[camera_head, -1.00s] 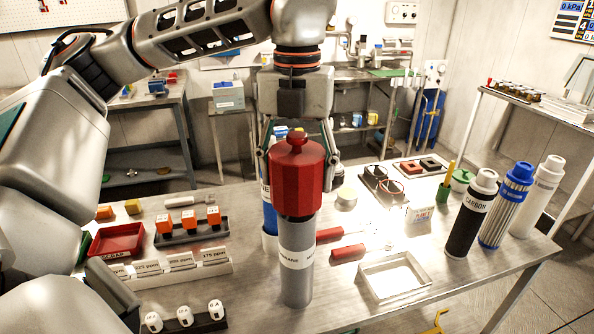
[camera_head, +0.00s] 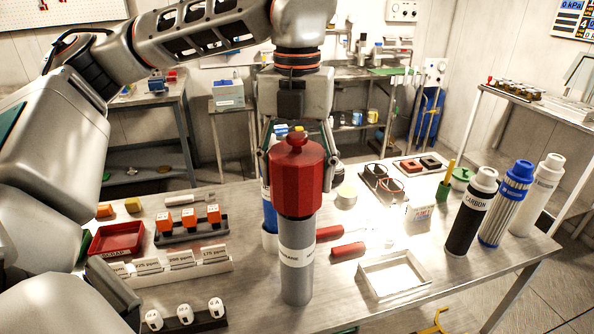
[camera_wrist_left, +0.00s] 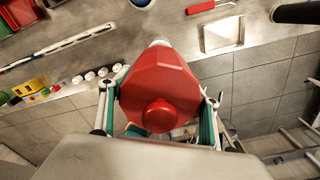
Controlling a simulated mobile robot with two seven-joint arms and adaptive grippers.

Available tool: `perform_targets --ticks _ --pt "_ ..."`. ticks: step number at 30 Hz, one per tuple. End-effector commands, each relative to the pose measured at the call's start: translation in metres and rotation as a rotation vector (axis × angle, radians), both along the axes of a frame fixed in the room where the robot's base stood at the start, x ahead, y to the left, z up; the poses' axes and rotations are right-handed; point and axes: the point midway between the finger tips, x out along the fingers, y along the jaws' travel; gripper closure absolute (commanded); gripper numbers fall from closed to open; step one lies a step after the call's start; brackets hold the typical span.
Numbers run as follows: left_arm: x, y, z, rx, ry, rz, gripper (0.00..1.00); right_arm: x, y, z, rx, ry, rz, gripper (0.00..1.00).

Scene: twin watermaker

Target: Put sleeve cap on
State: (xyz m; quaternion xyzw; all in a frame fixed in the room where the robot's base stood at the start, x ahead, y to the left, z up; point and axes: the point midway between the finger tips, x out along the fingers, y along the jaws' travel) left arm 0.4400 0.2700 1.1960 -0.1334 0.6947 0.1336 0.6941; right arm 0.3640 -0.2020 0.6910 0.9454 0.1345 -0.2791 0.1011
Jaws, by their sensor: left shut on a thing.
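The red faceted sleeve cap (camera_head: 297,180), with a round knob on top, sits over the upper end of an upright grey sleeve (camera_head: 296,272) with a white label. Whether it is fully seated cannot be told. My left gripper (camera_head: 299,165) comes from above and is shut on the cap, one finger on each side. In the left wrist view the cap (camera_wrist_left: 160,85) is between the gripper's fingers, with its knob towards the camera. The sleeve is mostly hidden under the cap there. My right gripper is not in view.
A blue-and-white cylinder (camera_head: 269,205) stands close behind the sleeve. Black (camera_head: 470,215), blue-topped (camera_head: 506,205) and white (camera_head: 540,197) cartridges stand at the right. A white tray (camera_head: 372,291), red-handled tools (camera_head: 348,249) and a red scrap tray (camera_head: 116,240) lie on the table.

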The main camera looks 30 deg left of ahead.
Motion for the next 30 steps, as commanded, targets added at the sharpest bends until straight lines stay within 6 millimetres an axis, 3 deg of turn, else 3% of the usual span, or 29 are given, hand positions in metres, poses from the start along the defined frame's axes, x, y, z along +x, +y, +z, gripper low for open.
perform_targets --ticks 30 --pt "0.0 0.0 -0.024 0.0 0.0 0.0 0.59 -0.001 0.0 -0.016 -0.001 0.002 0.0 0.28"
